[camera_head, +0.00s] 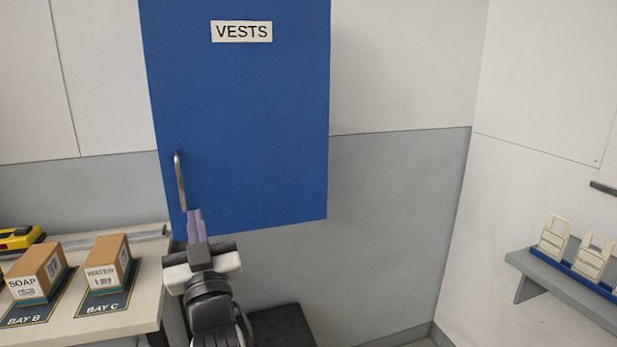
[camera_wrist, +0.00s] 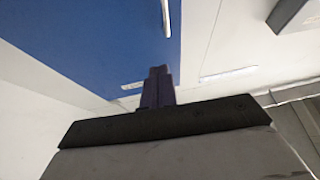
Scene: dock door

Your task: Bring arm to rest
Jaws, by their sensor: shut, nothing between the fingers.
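My gripper (camera_head: 195,213) is at the front of the blue cabinet labelled VESTS, just below the lower end of its handle in the head view. Its purple fingers are shut together with nothing between them. It also shows in the wrist view (camera_wrist: 158,72), pointing away from the camera. The blue cabinet (camera_head: 260,120) hangs on the wall, and its door looks shut. The metal cabinet handle (camera_head: 180,182) is at the door's lower left. Whether the fingertips touch the handle or door I cannot tell.
A bench (camera_head: 140,318) at the left holds a box labelled SOAP (camera_head: 38,272), another box (camera_head: 106,263) at BAY C and a yellow tool (camera_head: 20,238). A grey shelf (camera_head: 565,287) with cream tags (camera_head: 593,258) is on the right wall.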

